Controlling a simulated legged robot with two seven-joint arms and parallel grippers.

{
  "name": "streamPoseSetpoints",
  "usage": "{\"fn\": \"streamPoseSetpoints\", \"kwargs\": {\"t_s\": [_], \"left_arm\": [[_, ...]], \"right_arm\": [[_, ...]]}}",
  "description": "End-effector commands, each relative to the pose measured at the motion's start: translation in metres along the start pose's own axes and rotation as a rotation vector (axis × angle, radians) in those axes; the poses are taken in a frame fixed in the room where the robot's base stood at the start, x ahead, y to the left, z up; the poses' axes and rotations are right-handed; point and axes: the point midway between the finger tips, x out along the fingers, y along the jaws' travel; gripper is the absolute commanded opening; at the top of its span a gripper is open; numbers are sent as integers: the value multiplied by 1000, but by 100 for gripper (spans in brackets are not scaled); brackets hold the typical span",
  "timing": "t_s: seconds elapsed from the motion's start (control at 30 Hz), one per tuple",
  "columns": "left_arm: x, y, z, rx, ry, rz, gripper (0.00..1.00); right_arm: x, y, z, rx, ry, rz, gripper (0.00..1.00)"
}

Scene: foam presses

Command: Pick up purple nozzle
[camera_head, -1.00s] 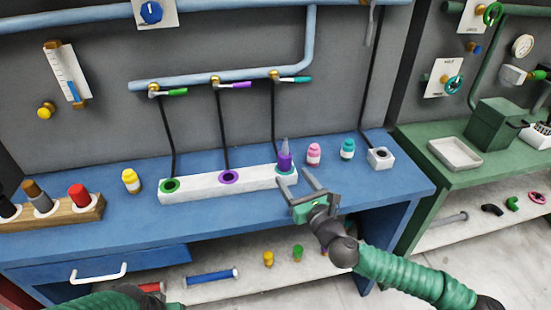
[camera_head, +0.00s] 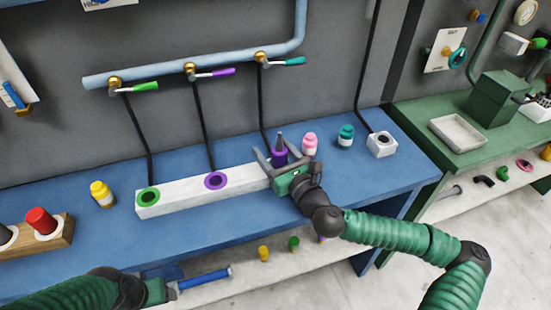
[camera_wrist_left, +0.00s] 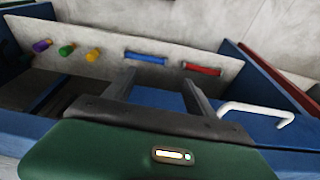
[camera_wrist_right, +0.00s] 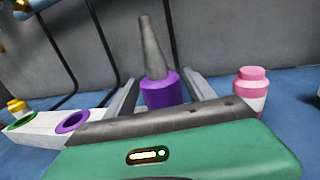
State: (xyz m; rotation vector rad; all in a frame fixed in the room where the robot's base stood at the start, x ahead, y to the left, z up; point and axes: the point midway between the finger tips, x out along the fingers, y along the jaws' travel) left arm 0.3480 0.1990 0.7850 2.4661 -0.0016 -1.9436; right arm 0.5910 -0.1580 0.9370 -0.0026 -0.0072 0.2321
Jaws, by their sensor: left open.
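The purple nozzle (camera_head: 280,155), a purple base with a grey cone tip, stands upright at the right end of the white socket block (camera_head: 180,199). My right gripper (camera_head: 277,162) has its fingers on either side of the nozzle's base. In the right wrist view the nozzle (camera_wrist_right: 160,88) stands between the fingers, which look still spread; contact is not clear. The nozzle's foot is hidden behind the gripper. My left gripper (camera_wrist_left: 158,85) is open and empty, low by the bench front, near the shelf and a white drawer handle (camera_wrist_left: 256,113).
A pink bottle (camera_head: 309,144) stands close right of the nozzle, with a teal bottle (camera_head: 346,137) and white single socket (camera_head: 382,144) beyond. Hoses hang behind from valves on the blue pipe (camera_head: 220,62). Small yellow, green and purple pieces (camera_wrist_left: 42,46) lie on the lower shelf.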

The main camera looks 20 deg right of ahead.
Motion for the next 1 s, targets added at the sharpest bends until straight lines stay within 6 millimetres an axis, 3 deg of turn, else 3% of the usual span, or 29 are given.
{"fn": "streamPoseSetpoints", "kwargs": {"t_s": [0.07, 0.47, 1.0], "left_arm": [[0, 0, 0, 0, 0, 0, 65], [0, 0, 0, 0, 0, 0, 65], [-9, 0, -2, 0, 0, 0, 65]], "right_arm": [[2, 0, -1, 1, 2, -1, 52], [1, 0, -1, 0, 2, -1, 0], [5, -1, 9, 0, 1, 1, 0]]}}
